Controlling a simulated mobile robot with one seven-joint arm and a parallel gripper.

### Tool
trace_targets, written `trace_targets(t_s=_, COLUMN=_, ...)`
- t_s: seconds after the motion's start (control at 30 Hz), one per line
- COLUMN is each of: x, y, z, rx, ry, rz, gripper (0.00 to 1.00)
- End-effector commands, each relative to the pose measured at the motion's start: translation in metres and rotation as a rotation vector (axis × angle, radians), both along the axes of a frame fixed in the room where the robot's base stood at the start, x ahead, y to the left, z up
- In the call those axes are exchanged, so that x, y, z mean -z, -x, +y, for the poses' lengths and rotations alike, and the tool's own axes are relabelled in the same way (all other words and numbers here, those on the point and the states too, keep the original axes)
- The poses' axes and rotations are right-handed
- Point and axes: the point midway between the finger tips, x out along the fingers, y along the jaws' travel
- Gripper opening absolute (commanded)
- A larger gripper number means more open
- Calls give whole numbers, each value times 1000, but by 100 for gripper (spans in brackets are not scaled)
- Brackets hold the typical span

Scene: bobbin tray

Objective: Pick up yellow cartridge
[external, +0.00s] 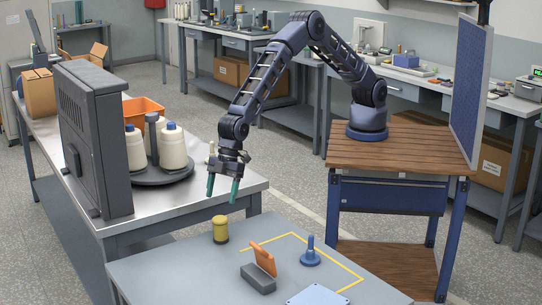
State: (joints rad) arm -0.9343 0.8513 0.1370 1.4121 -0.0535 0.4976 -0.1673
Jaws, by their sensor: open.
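The yellow cartridge (220,231), a short cylinder with darker bands at its top and base, stands upright on the grey table (170,275) near its far left edge. My gripper (223,190) hangs above it, with its two green-tipped fingers pointing down. The fingers are apart, with nothing between them. A gap shows between the fingertips and the cartridge's top.
An orange plate in a grey block (258,279) and a blue peg (310,252) stand to the right of the cartridge. A light blue plate (318,297) lies at the front. White bobbins (172,146) on a round tray stand behind, left.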

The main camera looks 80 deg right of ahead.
Motion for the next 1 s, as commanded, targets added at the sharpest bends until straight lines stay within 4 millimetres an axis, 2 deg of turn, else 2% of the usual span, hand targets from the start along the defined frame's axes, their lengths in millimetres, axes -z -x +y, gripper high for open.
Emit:
trace_targets(t_s=0.17, x=14, y=8, z=11, rx=-14, ry=-1, rz=2, gripper=71)
trace_targets(t_s=0.27, x=21, y=7, z=14, rx=-14, ry=-1, rz=3, gripper=71)
trace_targets(t_s=0.6, x=60, y=2, z=29, rx=-13, ry=-1, rz=3, gripper=71)
trace_targets(t_s=0.83, x=73, y=1, z=31, rx=-13, ry=0, rz=3, gripper=71)
trace_targets(t_s=1.0, x=96, y=2, z=35, rx=-14, ry=2, rz=3, gripper=71)
